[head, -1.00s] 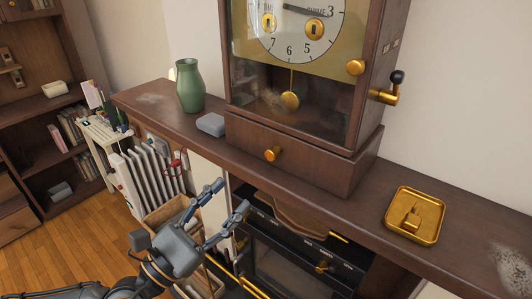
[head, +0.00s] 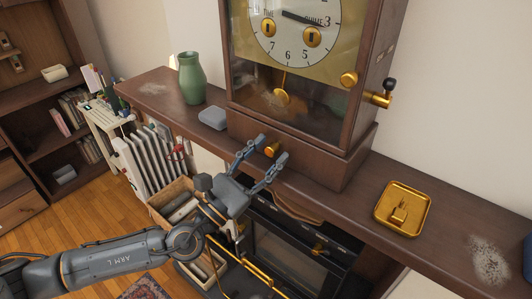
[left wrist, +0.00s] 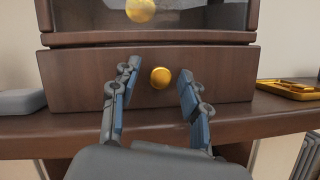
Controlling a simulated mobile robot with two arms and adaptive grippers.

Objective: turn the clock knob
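A wooden mantel clock (head: 320,120) with a white dial stands on a brown shelf. A round brass knob (head: 272,150) is on the drawer-like base of the clock; it also shows in the left wrist view (left wrist: 161,78). Another brass knob (head: 348,79) is on the glass door, and a brass crank with a black grip (head: 382,94) is on the right side. My left gripper (head: 273,148) is open, with its fingers on either side of the base knob; in the left wrist view the fingers appear apart from it. My right gripper is not in view.
A green vase (head: 191,79) and a grey box (head: 213,118) stand on the shelf left of the clock. A brass tray (head: 381,222) lies to its right. Below the shelf (head: 345,205) are a black stove front (head: 290,255) and a white radiator (head: 150,170).

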